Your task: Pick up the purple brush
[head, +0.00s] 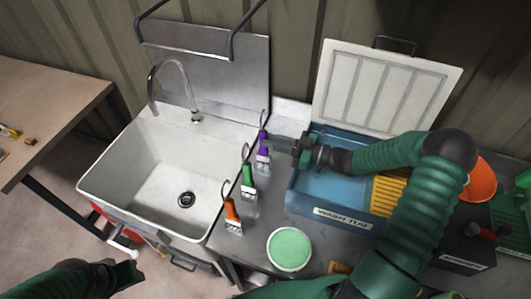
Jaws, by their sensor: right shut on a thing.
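The purple brush (263,151) is upright at the back of the row of brushes, beside the sink's right edge. My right gripper (284,144) reaches in from the right over the blue tub and is shut on the purple brush. A green brush (248,181) and an orange brush (232,214) stand in front of it. My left gripper (130,272) is low at the left, in front of the sink; its jaws are too unclear to read.
A white sink (112,186) with a faucet (168,92) lies left of the brushes. The blue wash tub (302,196) with a raised white lid (385,88) is on the right. A round green-topped dish (289,249) sits in front. An orange bowl (480,182) is far right.

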